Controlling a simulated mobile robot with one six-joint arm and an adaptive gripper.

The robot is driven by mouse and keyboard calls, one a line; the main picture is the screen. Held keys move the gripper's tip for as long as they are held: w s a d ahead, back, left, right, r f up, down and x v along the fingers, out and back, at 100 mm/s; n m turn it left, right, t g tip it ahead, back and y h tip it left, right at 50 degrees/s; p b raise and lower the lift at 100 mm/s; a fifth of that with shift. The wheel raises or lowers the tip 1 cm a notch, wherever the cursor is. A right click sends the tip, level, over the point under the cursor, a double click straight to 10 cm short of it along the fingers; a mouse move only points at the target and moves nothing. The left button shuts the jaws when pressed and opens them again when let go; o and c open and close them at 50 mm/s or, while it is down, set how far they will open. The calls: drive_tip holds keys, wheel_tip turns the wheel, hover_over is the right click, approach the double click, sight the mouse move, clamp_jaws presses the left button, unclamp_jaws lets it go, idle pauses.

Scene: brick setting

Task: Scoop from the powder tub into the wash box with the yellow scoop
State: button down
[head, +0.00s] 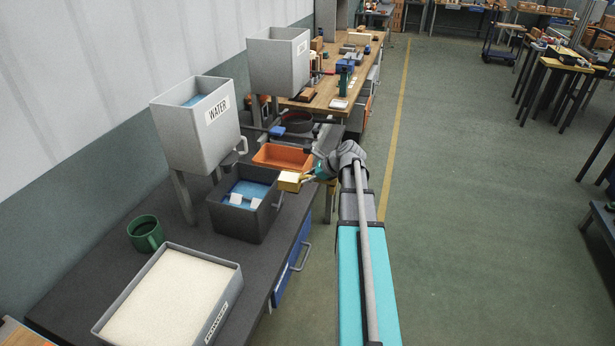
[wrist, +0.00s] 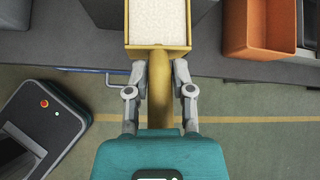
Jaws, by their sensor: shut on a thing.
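The yellow scoop (head: 289,182) is in my gripper (head: 316,174), held by its handle to the right of the wash box. In the wrist view the fingers of my gripper (wrist: 160,72) close on the scoop's handle (wrist: 159,90), and the bowl is full of white powder. The wash box (head: 230,221) is a dark grey box with blue liquid and white pieces in it. The scoop bowl is near its right rim; I cannot tell whether it overlaps the opening. The powder tub (head: 229,296), grey and filled with white powder, stands at the front of the dark bench.
An orange bin (head: 283,157) sits behind the scoop, also in the wrist view (wrist: 257,30). The water tank (head: 190,135) on legs rises behind the wash box. A green mug (head: 146,233) stands left of the box.

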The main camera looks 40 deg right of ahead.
sight(299, 178)
drive_tip(key=shift+w+a+r+g+h+p, duration=0.75)
drive_tip(key=shift+w+a+r+p, duration=0.3)
drive_tip(key=shift+p, duration=0.95)
drive_tip(key=shift+w+a+r+g+h+p, duration=0.35)
drive_tip(key=shift+w+a+p, duration=0.2)
drive_tip(key=shift+p, duration=0.25)
drive_tip(key=shift+w+a+r+g+h+p, duration=0.1)
drive_tip(key=shift+w+a+r+g+p, duration=0.15)
drive_tip(key=shift+w+a+g+p, duration=0.35)
drive_tip(key=shift+w+a+r+g+h+p, duration=0.35)
drive_tip(key=shift+w+a+p, duration=0.2)
drive_tip(key=shift+w+p, duration=0.15)
drive_tip(key=shift+w+a+r+g+h+p, duration=0.25)
drive_tip(key=shift+w+a+g+h+p, duration=0.15)
drive_tip(key=shift+w+a+p, duration=0.25)
drive_tip(key=shift+w+a+r+g+h+p, duration=0.35)
drive_tip(key=shift+w+a+p, duration=0.15)
drive_tip(key=shift+w, duration=0.25)
idle(0.9)
drive_tip(key=shift+w+a+r+n+g+h+p, duration=0.2)
drive_tip(key=shift+w+a+g+h+p, duration=0.1)
drive_tip(key=shift+w+a+g+h, duration=0.2)
drive_tip(key=shift+w+a+r+n+g+h+p, duration=0.15)
drive_tip(key=shift+w+a+g+h+p, duration=0.2)
drive_tip(key=shift+w+g, duration=0.2)
idle(0.4)
